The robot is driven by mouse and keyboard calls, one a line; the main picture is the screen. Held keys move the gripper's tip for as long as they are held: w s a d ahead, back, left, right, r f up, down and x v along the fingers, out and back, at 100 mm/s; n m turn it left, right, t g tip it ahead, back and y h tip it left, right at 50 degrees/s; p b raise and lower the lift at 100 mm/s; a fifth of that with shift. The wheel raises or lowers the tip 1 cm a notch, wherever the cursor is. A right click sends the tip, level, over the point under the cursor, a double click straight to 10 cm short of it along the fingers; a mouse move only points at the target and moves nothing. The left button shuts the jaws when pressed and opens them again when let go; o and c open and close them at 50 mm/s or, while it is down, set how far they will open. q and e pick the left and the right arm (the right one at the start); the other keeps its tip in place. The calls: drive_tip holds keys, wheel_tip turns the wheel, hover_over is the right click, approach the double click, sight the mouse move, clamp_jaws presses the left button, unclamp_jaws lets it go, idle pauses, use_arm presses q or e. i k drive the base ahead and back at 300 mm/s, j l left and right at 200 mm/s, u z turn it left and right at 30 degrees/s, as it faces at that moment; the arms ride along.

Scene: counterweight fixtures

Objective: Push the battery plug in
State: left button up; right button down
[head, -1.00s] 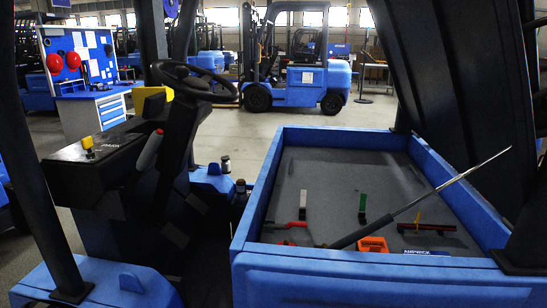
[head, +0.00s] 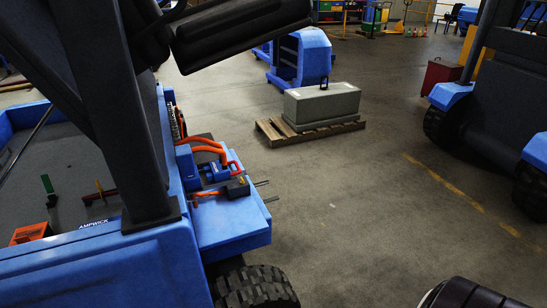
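A blue forklift (head: 120,265) fills the left side of the head view. On the blue shelf (head: 235,222) at its rear sits a small blue connector block (head: 216,173) with thick orange cables (head: 206,144) behind it. A black block (head: 237,188) lies beside it, with an orange lead and a red loop close by. I cannot tell which of these is the battery plug, or whether the parts are joined. Neither of my grippers is in view.
A grey counterweight block (head: 322,104) rests on a wooden pallet (head: 290,135) on the floor. A dark pillar (head: 135,150) stands left of the shelf. A tyre (head: 255,288) is below the shelf. Open floor (head: 370,215) lies to the right; another forklift (head: 490,110) stands far right.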

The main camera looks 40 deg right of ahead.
sight(217, 172)
drive_tip(key=k+l, duration=0.1)
drive_tip(key=l, duration=0.45)
drive_tip(key=k+l, duration=0.1)
drive_tip(key=l, duration=0.45)
drive_tip(key=k+l, duration=0.1)
drive_tip(key=l, duration=0.45)
drive_tip(key=k+l, duration=0.1)
drive_tip(key=l, duration=0.45)
